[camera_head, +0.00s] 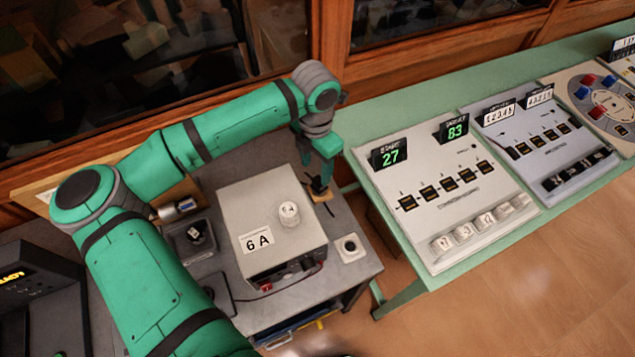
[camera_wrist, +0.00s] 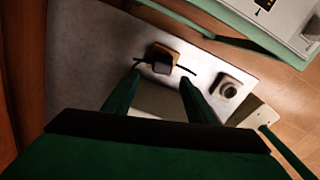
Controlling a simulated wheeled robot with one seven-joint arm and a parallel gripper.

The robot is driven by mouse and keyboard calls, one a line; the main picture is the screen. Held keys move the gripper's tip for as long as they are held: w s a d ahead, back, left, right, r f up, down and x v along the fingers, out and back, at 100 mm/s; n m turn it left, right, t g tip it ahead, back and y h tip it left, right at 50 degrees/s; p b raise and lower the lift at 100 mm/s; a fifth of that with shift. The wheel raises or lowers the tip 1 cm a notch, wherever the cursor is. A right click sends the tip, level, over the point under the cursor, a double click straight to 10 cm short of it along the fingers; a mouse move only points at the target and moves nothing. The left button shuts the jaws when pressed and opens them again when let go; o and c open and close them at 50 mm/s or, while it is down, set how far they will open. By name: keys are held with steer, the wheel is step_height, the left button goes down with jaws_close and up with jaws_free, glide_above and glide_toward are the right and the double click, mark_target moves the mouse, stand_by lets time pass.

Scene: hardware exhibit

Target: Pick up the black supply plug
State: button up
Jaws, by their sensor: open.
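The black supply plug (camera_wrist: 162,66) sits on a small wooden block on the grey table, between and just beyond my fingertips in the wrist view. In the head view the plug (camera_head: 318,187) is a small dark shape just below my gripper (camera_head: 321,172), partly hidden by it. My gripper also shows in the wrist view (camera_wrist: 160,80), its two green fingers apart with nothing held between them. Whether the fingers touch the plug cannot be told.
A grey power unit (camera_head: 270,215) labelled 6A stands close left of the plug. A white square socket piece (camera_head: 350,247) lies to the right of the unit. A dark tray (camera_head: 194,238) is on its left. A green bench (camera_head: 410,283) with display panels stands to the right.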

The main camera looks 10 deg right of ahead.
mark_target(319, 181)
steer(key=f, duration=0.1)
steer(key=d+f, duration=0.1)
steer(key=f, duration=0.1)
steer(key=shift+f, duration=1)
steer(key=shift+a, duration=0.15)
steer(key=c, duration=1.2)
